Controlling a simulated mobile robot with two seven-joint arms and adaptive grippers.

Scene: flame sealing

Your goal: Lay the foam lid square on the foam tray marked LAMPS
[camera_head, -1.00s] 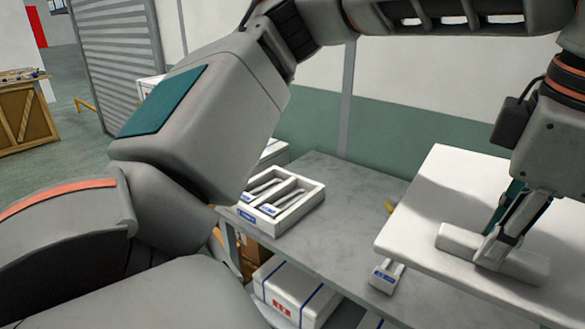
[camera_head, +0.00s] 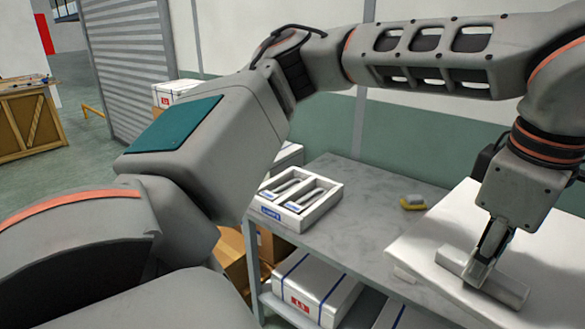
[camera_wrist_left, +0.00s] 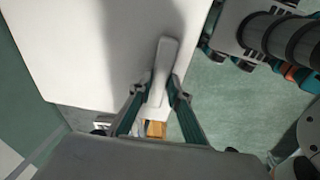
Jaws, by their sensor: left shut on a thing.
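The foam lid (camera_head: 440,225) is a large white slab with a raised bar handle (camera_head: 485,278) on top. My left gripper (camera_head: 488,258) is shut on this bar, and the lid hangs tilted in front of the bench. In the left wrist view the gripper (camera_wrist_left: 155,105) straddles the bar (camera_wrist_left: 162,68) and the lid (camera_wrist_left: 75,45) spreads beyond it. The foam tray (camera_head: 300,207) sits on the bench, left of the lid and apart from it.
The grey bench (camera_head: 365,220) has free room between tray and lid. A yellow and grey object (camera_head: 412,202) lies toward its back. A white box with blue straps (camera_head: 312,287) stands on the lower shelf, and cardboard boxes (camera_head: 236,262) stand beneath the bench's left end.

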